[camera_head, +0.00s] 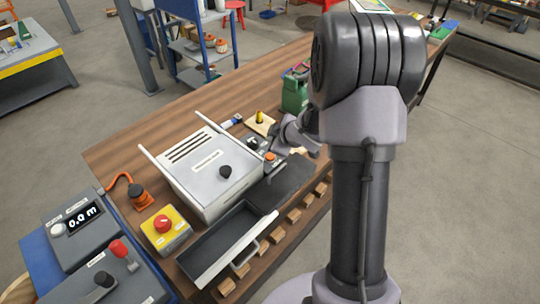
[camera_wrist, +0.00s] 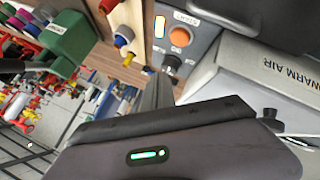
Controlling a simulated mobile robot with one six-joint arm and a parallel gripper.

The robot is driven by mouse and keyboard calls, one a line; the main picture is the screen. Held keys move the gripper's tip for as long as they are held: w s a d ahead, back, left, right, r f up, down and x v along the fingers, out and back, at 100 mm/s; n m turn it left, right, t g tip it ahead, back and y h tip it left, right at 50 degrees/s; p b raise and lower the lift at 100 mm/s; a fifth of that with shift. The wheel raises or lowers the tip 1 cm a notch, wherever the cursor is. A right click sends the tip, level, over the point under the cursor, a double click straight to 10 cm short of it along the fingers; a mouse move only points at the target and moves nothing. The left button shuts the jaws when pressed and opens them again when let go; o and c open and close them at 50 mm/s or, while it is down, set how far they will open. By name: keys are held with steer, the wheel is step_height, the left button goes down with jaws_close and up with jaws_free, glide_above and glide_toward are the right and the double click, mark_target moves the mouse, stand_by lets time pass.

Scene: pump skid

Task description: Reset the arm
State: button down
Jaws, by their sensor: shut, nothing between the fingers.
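My arm (camera_head: 360,130) stands large at the right of the head view and hides part of the bench. My gripper (camera_head: 290,132) reaches over the wooden bench (camera_head: 115,160), close to a small grey control box (camera_head: 258,148) with an orange button. In the wrist view, my gripper (camera_wrist: 158,88) is shut with nothing between its fingers. Its fingers point toward the control box (camera_wrist: 205,35), which shows an orange button and a black knob. I cannot tell whether the fingers touch it.
A white machine (camera_head: 210,170) with a black knob stands left of my gripper, with an open black drawer (camera_head: 225,243) in front. A yellow box with a red button (camera_head: 165,228), a green container (camera_head: 294,95) and a digital readout panel (camera_head: 80,225) are nearby.

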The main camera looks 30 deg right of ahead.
steer(key=s+a+r+m+g+h, duration=0.15)
steer(key=s+r+m, duration=0.25)
steer(key=r, duration=0.4)
steer(key=s+a+r+m+t+h, duration=0.1)
steer(key=s+a+r+m+h, duration=0.15)
steer(key=s+r, duration=0.35)
steer(key=s+a+r+m+g+y, duration=0.1)
steer(key=s+a+r+m+y, duration=0.1)
steer(key=s+a, duration=0.6)
steer(key=s+a+r+m+g+y, duration=0.2)
steer(key=s+a+m, duration=0.3)
steer(key=s+a, duration=0.3)
steer(key=s+r+y, duration=0.1)
steer(key=s, duration=0.3)
steer(key=shift+a+y, duration=0.2)
steer(key=shift+y, duration=0.2)
